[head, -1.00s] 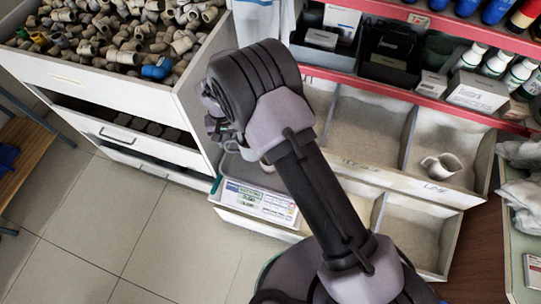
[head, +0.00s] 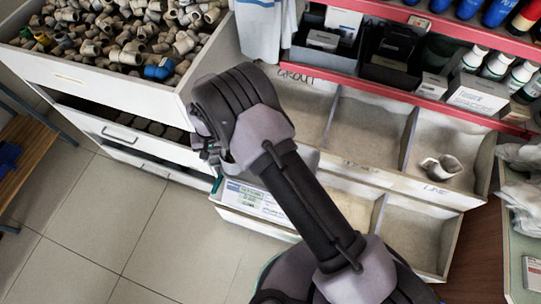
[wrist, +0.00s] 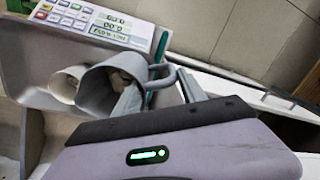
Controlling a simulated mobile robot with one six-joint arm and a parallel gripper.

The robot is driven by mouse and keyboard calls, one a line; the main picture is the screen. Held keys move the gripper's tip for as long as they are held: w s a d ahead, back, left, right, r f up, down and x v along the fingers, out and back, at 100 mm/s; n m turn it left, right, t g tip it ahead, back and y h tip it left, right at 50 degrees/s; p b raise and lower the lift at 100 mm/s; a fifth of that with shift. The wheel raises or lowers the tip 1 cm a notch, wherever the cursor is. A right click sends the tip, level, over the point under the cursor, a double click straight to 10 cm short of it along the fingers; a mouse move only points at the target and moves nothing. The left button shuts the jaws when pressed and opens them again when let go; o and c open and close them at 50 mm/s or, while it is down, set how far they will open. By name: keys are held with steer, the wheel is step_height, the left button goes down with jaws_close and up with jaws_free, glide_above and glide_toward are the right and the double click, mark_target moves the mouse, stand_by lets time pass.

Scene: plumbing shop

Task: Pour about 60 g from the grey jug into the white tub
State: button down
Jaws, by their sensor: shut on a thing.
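My gripper (wrist: 160,88) is shut on the grey jug (wrist: 97,97) by its handle side in the wrist view. The jug's open mouth shows, with something brownish inside. The white tub (wrist: 64,86) is just left of the jug in that view, on the grey scale (wrist: 45,55), partly hidden by the jug. I cannot tell whether jug and tub touch, or how far the jug is tilted. In the head view my arm hides most of the jug and the tub; the scale's panel (head: 256,200) shows below the arm.
Pale bins (head: 368,130) line the right side under a red shelf (head: 410,95). A white drawer cabinet (head: 120,90) with pipe fittings stands at left. The tiled floor (head: 120,225) in front is clear.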

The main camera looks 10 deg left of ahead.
steer(key=b, duration=0.1)
steer(key=d+y+b, duration=0.1)
steer(key=shift+w+d+f+g+b, duration=0.15)
steer(key=shift+w+d+g+b, duration=0.15)
steer(key=shift+w+b, duration=0.1)
steer(key=shift+w+d+r+g+y+b, duration=0.7)
steer(key=shift+d+y+b, duration=0.55)
steer(key=shift+b, duration=0.2)
steer(key=shift+w+d+r+g+y+b, duration=0.5)
steer(key=shift+w+d+r+y+b, duration=0.25)
steer(key=shift+d+y+b, duration=0.55)
steer(key=shift+w+d+r+g+y+b, duration=0.6)
steer(key=shift+d+r+y+b, duration=0.35)
steer(key=shift+d+b, duration=0.55)
steer(key=d+y, duration=0.1)
steer(key=w+d+r+g+y, duration=0.1)
steer(key=d+r+y, duration=0.1)
steer(key=shift+w+d+r+g+y, duration=0.1)
steer(key=shift+w+d+g+y, duration=0.05)
steer(key=shift+w+g+y, duration=0.2)
steer(key=shift+w+d+r+g+y, duration=0.15)
steer(key=shift+w+d+g+y, duration=0.2)
steer(key=shift+d+y, duration=0.3)
steer(key=shift+w+d+r+g+y, duration=0.1)
steer(key=shift+w+d+g+y, duration=0.15)
steer(key=shift+d+y, duration=0.4)
steer(key=shift+w+d+r+g+y, duration=0.15)
steer(key=shift+w+d+g+y, duration=0.2)
steer(key=shift+d+y, duration=0.3)
stand_by(0.6)
